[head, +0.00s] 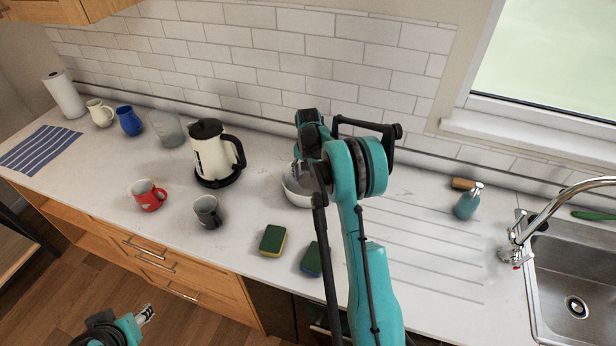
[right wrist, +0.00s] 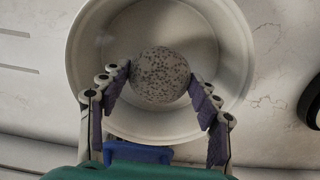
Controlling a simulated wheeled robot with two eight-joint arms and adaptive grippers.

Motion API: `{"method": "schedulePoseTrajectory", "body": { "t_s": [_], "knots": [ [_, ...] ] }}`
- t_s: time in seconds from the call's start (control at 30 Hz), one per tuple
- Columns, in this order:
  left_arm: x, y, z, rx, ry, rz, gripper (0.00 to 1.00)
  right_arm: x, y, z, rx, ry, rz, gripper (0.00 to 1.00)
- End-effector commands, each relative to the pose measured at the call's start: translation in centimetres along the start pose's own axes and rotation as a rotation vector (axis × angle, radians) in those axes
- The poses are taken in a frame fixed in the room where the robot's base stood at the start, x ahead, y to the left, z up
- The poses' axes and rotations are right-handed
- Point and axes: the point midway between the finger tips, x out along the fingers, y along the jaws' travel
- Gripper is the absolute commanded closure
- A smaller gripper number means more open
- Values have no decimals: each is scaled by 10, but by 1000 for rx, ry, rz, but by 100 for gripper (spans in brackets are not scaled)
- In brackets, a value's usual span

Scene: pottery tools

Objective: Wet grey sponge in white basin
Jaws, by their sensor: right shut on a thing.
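The grey speckled sponge (right wrist: 160,75) is round and sits between the fingers of my right gripper (right wrist: 160,85) in the right wrist view. The gripper is shut on it. The sponge is over or inside the white basin (right wrist: 82,62); its exact height cannot be told. In the head view the white basin (head: 294,193) stands on the counter, partly hidden by my right arm, and the sponge is hidden. My left gripper (head: 146,315) is low at the left, away from the counter top; its fingers are too small to tell open from shut.
A kettle (head: 210,160), a red mug (head: 149,195) and a grey mug (head: 207,211) stand left of the basin. Two green-topped sponges (head: 272,240) (head: 311,259) lie in front. A soap dispenser (head: 468,202) and sink (head: 580,270) are at the right. The ribbed drainer between is clear.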

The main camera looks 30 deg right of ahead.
Motion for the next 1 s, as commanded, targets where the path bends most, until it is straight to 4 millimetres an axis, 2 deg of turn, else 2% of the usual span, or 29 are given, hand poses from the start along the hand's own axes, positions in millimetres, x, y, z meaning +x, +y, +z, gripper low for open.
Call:
{"method": "schedulePoseTrajectory", "body": {
  "t_s": [0.47,1.0],
  "knots": [
    [2,0,1,0,0,0,60,3,0,0,0,0,0,46],
    [12,0,8,0,0,0,60,19,0,0,0,0,0,46]
  ]
}}
